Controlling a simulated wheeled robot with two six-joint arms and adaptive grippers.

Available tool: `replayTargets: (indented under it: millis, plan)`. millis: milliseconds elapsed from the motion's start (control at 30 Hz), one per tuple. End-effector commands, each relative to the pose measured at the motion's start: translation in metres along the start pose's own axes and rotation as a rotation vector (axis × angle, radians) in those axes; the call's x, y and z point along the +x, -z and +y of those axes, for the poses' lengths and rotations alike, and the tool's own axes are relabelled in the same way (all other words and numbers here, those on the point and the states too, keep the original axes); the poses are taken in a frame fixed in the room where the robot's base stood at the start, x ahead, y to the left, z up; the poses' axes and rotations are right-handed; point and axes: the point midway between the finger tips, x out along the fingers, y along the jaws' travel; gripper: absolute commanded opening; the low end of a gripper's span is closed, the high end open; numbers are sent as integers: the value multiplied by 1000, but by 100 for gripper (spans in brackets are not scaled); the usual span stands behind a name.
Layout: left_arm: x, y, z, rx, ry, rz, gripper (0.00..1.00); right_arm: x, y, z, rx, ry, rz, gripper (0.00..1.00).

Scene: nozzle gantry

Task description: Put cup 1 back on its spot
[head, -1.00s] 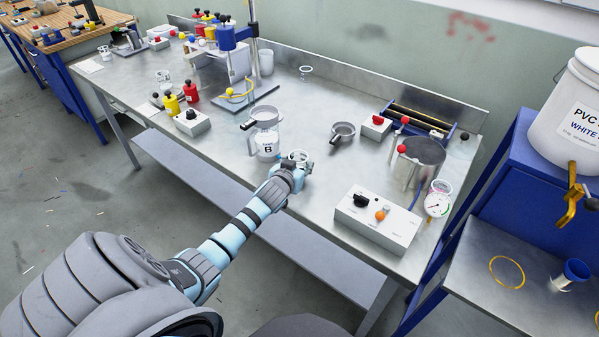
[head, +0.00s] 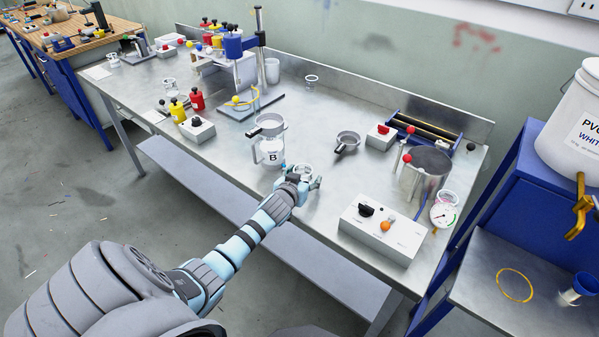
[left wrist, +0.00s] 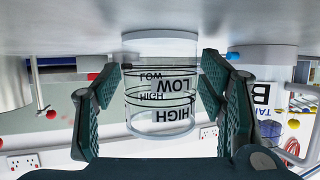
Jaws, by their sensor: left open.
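A small clear cup stands on the steel bench near its front edge. It shows in the head view (head: 304,169), and in the left wrist view (left wrist: 160,95) it appears upside down with LOW and HIGH marks. My left gripper (head: 306,182) is open around this cup. In the left wrist view its green-padded fingers (left wrist: 160,85) stand on either side of the cup, with a gap visible on both sides. No number shows on the cup, so I cannot tell if it is cup 1. My right gripper is out of view.
A container marked B (head: 270,151) stands just left of the cup. A grey pan (head: 347,143) lies behind. A white control box (head: 384,232) is to the right. Another clear cup (head: 312,81) stands far back.

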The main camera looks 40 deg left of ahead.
Motion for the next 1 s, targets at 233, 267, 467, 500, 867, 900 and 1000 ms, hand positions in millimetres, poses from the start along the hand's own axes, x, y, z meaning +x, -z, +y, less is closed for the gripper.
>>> replayTargets:
  millis: [233,267,467,500,867,900,1000]
  plan:
    - [-51,2,0,3,-2,-2,64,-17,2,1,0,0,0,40]
    - [-59,2,0,4,-2,-1,64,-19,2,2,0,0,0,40]
    - [-106,1,0,2,-2,-2,64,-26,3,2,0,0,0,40]
    - [-112,1,0,2,0,-1,64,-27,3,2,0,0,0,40]
    - [-119,0,0,0,0,0,64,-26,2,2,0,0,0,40]
    - [-119,0,0,0,0,0,64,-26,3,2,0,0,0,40]
    - [-119,0,0,0,0,0,64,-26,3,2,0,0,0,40]
